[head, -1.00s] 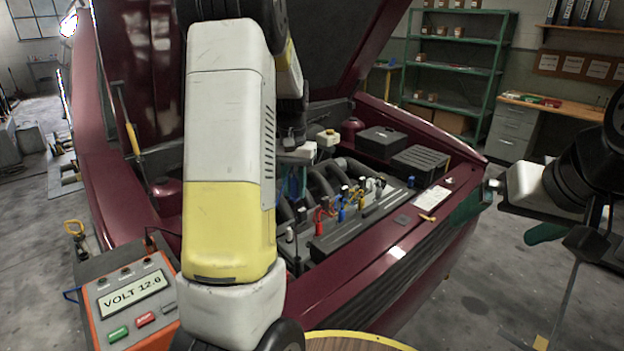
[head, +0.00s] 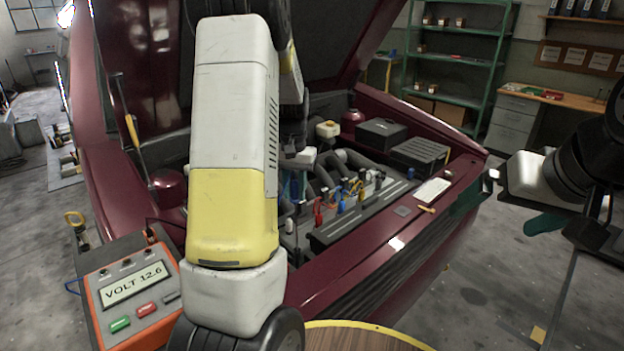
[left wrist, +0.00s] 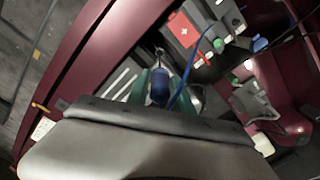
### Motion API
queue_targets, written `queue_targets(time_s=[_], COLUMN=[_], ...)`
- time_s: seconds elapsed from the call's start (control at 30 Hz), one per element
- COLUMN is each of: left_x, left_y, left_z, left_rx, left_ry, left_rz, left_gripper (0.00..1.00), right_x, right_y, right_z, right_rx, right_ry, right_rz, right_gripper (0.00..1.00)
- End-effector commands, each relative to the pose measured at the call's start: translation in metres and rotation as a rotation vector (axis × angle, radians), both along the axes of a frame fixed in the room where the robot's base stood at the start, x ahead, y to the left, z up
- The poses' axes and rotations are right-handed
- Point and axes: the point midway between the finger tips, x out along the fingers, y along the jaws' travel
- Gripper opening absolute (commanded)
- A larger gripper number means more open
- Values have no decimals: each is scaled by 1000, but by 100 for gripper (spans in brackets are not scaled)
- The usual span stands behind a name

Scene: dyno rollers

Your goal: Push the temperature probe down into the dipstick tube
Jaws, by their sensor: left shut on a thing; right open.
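The temperature probe (left wrist: 160,86) shows a dark blue handle in the left wrist view, with a blue cable running off it. My left gripper (left wrist: 158,90) is shut on the handle, with a green finger on each side. In the head view my left gripper (head: 292,186) is over the engine bay, mostly hidden behind my own arm. The probe's lower end and the dipstick tube cannot be made out clearly, so I cannot tell whether the probe is in the tube. My right gripper (head: 548,222) is open and empty at the right, clear of the car.
The dark red car (head: 350,285) has its hood up. The engine cover (head: 345,222) carries several coloured leads. An orange voltmeter (head: 135,290) stands at the left, reading VOLT 12.6. A round wooden top (head: 350,338) is at the bottom.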

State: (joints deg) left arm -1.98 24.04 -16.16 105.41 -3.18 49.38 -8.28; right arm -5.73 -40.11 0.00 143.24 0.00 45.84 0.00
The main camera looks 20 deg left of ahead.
Motion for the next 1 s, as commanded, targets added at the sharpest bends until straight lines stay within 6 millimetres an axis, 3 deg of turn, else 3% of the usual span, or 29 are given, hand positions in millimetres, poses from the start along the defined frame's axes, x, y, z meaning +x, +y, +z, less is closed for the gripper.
queue_targets(time_s=[1.0], left_x=[0], left_y=[0], left_z=[-81], left_rx=[0], left_ry=[2], left_rz=[1], left_gripper=[0], right_x=[0], right_y=[0], right_z=[0], right_rx=[0], right_ry=[0], right_rz=[0], right_gripper=[100])
